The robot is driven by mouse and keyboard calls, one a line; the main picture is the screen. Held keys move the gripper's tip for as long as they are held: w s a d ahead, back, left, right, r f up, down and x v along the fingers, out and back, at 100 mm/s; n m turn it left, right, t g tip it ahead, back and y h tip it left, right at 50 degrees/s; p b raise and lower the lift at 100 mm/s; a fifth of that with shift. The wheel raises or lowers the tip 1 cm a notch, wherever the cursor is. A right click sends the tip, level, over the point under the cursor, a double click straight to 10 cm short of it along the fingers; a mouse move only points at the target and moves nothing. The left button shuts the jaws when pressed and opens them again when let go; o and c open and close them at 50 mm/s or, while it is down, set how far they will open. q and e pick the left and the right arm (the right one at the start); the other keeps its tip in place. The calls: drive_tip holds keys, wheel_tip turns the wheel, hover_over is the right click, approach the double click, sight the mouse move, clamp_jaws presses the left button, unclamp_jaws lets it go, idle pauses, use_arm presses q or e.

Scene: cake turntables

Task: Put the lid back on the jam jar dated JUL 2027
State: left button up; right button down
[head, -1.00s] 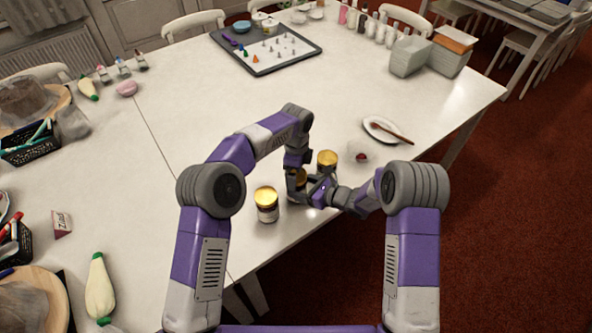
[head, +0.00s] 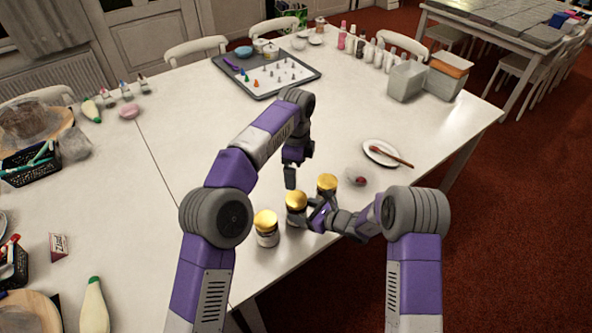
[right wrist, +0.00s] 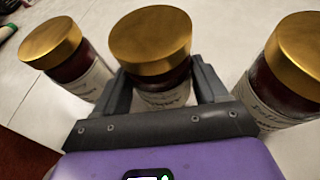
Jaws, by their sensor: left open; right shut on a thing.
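Three jam jars with gold lids stand in a slanting row: the left jar (head: 267,240), the middle jar (head: 297,221) and the far right jar (head: 327,182). A lid (head: 296,200) sits on the middle jar and looks level. My right gripper (head: 314,215) is shut around the middle jar's body, below its lid. In the right wrist view the fingers flank the middle jar (right wrist: 165,95), with the left jar (right wrist: 82,78) and right jar (right wrist: 272,100) on either side. Labels show partly; I cannot read the dates. My left gripper (head: 291,178) is open, empty, just above and behind the middle lid.
A small clear dish with something red (head: 358,179) and a white plate (head: 380,150) with a brown-handled tool lie to the right. A grey tray (head: 262,92) with game pieces is at the back.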

unclamp_jaws()
drive_tip(key=p+v, duration=0.1)
drive_tip(key=v, duration=0.6)
drive_tip(key=shift+s+d, duration=0.15)
drive_tip(key=shift+d, duration=0.15)
drive_tip(key=shift+r, duration=0.15)
